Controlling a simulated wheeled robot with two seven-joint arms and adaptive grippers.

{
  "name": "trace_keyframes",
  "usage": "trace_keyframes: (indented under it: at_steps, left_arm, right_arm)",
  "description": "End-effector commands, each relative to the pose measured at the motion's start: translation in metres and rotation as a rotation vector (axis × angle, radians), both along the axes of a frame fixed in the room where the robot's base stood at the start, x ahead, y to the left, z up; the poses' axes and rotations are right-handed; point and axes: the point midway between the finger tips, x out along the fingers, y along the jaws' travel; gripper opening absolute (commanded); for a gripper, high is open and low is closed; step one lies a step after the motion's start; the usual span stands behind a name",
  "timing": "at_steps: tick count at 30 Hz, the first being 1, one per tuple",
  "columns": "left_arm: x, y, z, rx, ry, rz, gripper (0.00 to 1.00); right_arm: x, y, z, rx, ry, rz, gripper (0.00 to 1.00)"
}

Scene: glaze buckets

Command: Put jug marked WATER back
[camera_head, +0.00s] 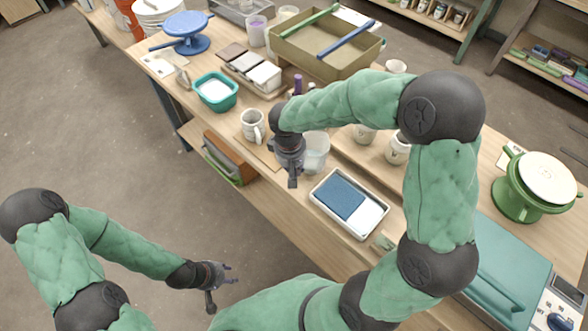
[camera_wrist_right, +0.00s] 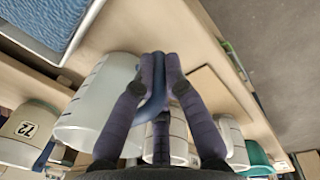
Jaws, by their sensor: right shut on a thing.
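A translucent whitish jug (camera_head: 316,154) is at the front edge of the workbench, right of a white mug; it also shows in the right wrist view (camera_wrist_right: 92,105). I cannot read a WATER mark on it. My right gripper (camera_head: 292,181) is at the jug's left side, and in the right wrist view its fingers (camera_wrist_right: 160,65) are shut on the jug's blue-grey handle. I cannot tell whether the jug touches the bench. My left gripper (camera_head: 222,286) is open and empty, in front of the bench over the floor.
A white mug (camera_head: 253,126) stands close left of my right gripper. Numbered cups (camera_head: 397,148) stand behind. A teal tub (camera_head: 216,92) and an olive crate (camera_head: 300,48) stand farther back.

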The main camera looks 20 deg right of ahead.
Motion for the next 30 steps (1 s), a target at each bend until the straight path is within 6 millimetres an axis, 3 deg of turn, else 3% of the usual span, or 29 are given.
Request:
trace_keyframes:
  at_steps: [9,10,12,23,30]
  left_arm:
    - [0.000,0.000,-0.002,0.000,0.000,0.000,0.40]
    - [0.000,0.000,-0.002,0.000,0.000,0.000,0.40]
    - [0.000,0.000,-0.001,0.000,0.000,0.000,0.40]
    - [0.000,0.000,0.000,0.000,0.000,0.000,0.40]
    - [0.000,0.000,0.012,0.000,0.000,0.000,0.40]
  right_arm:
    - [0.000,0.000,-0.002,0.000,-0.001,0.000,0.00]
    - [0.000,0.000,-0.002,0.000,0.000,0.000,0.18]
    - [0.000,0.000,-0.002,0.000,0.000,0.000,0.36]
    - [0.000,0.000,0.000,0.000,0.000,0.000,0.36]
    - [0.000,0.003,0.030,0.001,-0.003,0.001,0.36]
